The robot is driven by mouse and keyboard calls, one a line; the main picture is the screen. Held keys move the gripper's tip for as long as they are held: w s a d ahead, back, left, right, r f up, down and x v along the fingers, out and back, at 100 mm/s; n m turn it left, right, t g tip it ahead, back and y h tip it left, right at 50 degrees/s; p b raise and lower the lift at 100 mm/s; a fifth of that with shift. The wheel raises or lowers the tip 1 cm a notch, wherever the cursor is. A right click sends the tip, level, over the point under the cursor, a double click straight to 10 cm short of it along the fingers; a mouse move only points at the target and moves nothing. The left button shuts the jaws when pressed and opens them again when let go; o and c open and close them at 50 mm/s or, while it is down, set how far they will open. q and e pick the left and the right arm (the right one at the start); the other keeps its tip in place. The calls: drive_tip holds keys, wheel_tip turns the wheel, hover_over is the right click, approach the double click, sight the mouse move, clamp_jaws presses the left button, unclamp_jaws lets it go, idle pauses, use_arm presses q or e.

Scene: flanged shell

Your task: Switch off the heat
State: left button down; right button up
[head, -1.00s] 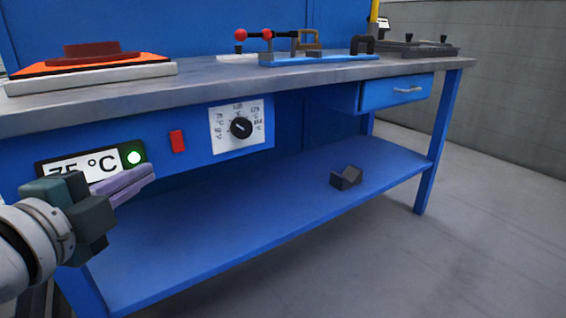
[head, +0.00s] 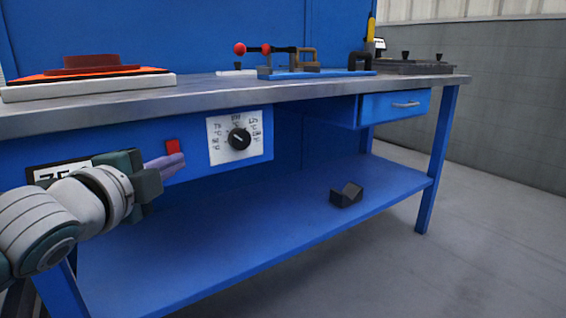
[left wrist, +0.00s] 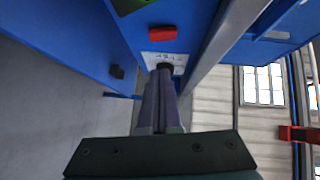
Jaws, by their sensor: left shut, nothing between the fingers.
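The heat controls sit on the blue front panel of the bench. A black round knob (head: 239,138) is on a white dial plate (head: 216,153) with markings. A red switch (head: 172,147) is to its left; it also shows in the left wrist view (left wrist: 162,33). A temperature display (head: 52,172) is farther left, mostly hidden behind my left gripper. My left gripper (head: 178,164) is shut and empty, its fingertips just below the red switch in the head view. In the left wrist view the fingers point toward the dial plate (left wrist: 152,57), with the dark knob (left wrist: 164,66) just beyond the tips. My right gripper is not in view.
On the bench top (head: 205,88) are an orange and brown stack (head: 100,66) on a white slab at left, and a blue clamp fixture (head: 310,73). A drawer (head: 395,106) is at right. A dark block (head: 346,195) lies on the lower shelf (head: 240,225).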

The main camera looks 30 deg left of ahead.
sight(174, 151)
use_arm(q)
drive_tip(key=w+a, duration=0.1)
drive_tip(key=a+b, duration=0.1)
drive_tip(key=w+a, duration=0.1)
drive_tip(key=shift+w+a+f+b, duration=0.3)
drive_tip(key=shift+a+f, duration=0.1)
